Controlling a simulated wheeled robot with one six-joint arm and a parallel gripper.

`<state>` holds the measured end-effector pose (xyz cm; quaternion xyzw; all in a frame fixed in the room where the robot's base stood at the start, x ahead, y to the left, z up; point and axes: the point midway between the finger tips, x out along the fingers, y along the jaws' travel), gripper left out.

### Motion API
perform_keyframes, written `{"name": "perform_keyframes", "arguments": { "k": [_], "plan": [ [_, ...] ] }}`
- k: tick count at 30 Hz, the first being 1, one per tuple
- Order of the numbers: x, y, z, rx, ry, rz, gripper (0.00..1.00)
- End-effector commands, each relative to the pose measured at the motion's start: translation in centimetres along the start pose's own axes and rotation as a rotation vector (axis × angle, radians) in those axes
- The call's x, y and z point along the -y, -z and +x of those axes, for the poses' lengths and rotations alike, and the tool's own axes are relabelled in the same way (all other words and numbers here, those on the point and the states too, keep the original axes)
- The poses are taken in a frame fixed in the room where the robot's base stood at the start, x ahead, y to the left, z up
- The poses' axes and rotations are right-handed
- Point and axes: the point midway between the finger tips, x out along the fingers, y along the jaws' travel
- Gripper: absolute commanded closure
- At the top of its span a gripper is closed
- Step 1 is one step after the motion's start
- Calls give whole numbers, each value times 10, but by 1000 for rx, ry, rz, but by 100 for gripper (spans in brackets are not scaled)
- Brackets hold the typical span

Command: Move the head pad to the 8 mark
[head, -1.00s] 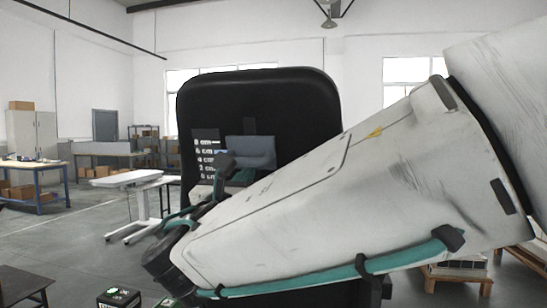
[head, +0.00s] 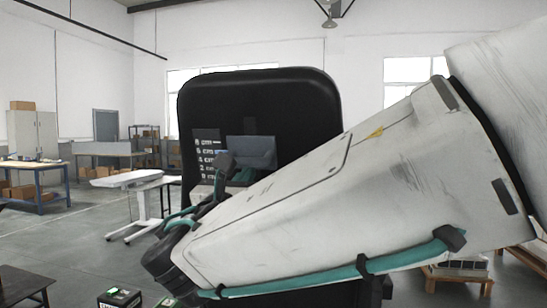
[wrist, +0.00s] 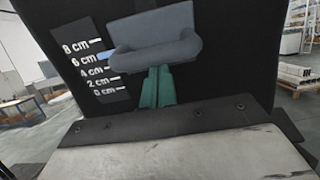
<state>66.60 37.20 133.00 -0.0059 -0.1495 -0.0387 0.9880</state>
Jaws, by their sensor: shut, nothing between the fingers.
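The head pad (wrist: 155,38) is a blue-grey cushion with a thicker lower lip, on the front of a tall black backrest (head: 300,95). It also shows in the head view (head: 252,150), partly behind my wrist. A white-printed scale (wrist: 90,65) from 0 to 8 cm runs down the backrest left of the pad. A small light-blue tab (wrist: 104,56) at the pad's left lies about level with the 6 cm line. My gripper (wrist: 158,72) has teal fingers, shut and empty, just under the pad's lower lip. Whether they touch it I cannot tell.
My large white arm crosses the head view and hides the backrest's lower right. A white-topped table (head: 133,179) stands to the left of the backrest. A workbench (head: 38,168) and shelves are farther back. A dark low table (head: 22,283) is at front left. Grey floor between is open.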

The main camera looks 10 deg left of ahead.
Motion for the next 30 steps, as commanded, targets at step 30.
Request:
{"name": "perform_keyframes", "arguments": {
  "k": [30],
  "plan": [
    [0,-7,0,0,0,0,100]
  ]
}}
